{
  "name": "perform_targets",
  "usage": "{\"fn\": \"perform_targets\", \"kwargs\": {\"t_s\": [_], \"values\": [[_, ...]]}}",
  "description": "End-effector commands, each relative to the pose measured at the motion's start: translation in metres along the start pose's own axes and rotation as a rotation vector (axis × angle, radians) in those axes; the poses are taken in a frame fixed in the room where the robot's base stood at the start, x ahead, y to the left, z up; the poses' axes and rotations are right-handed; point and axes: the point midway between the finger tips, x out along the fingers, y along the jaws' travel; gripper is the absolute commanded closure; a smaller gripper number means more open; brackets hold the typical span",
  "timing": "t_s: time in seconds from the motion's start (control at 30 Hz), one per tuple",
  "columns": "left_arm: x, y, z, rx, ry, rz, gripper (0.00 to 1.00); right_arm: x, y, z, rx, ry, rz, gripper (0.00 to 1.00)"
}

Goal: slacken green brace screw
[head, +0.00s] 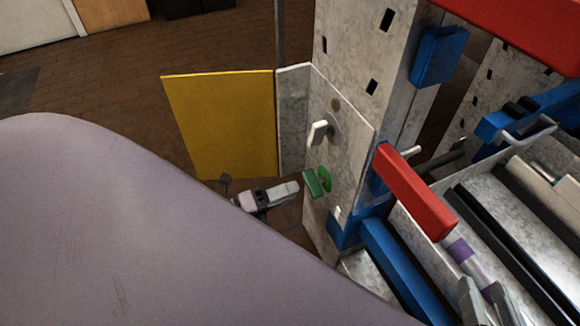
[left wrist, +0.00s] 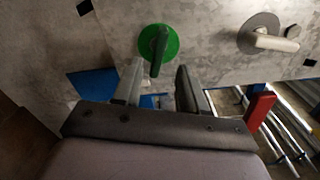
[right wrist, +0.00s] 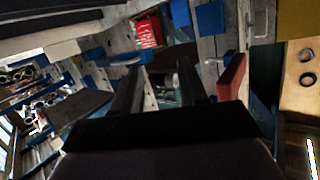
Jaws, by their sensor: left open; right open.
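The green brace screw (head: 324,178) is a round disc with a flat bar handle, on the side face of the grey mast panel. In the left wrist view the green screw (left wrist: 169,44) is just beyond the fingertips, its bar pointing down toward the gap between them. My left gripper (head: 292,190) is open and empty, just left of the handle in the head view; I cannot tell whether they touch. It also shows in the left wrist view (left wrist: 160,72). My right gripper (head: 487,290) is open at the lower right, away from the screw.
A white lever (head: 319,132) sits above the green screw on the same panel. A yellow panel (head: 222,125) stands to the left. A red bar (head: 415,190) and blue beams lie right of the mast. A purple-banded cylinder (head: 462,252) is near my right gripper.

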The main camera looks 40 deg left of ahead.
Motion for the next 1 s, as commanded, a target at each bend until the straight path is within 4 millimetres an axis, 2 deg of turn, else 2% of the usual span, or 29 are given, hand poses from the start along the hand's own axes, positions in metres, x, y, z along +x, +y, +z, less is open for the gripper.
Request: {"fn": "perform_targets", "kwargs": {"t_s": [0.27,0.87,0.93,1.0], "values": [[0.009,0.003,-0.001,0.018,0.007,-0.005,0.58,-0.001,0.0,0.001,-0.008,0.009,0.0,0.57],[0.068,0.003,-0.001,0.016,0.006,-0.005,0.58,-0.005,0.005,0.001,-0.067,0.049,0.023,0.57],[0.068,0.003,-0.001,0.016,0.006,-0.003,0.74,-0.006,0.005,-0.002,-0.072,0.054,0.025,0.57],[0.068,0.003,-0.001,0.015,0.006,-0.003,0.97,-0.006,0.005,-0.003,-0.071,0.055,0.024,0.57]]}}
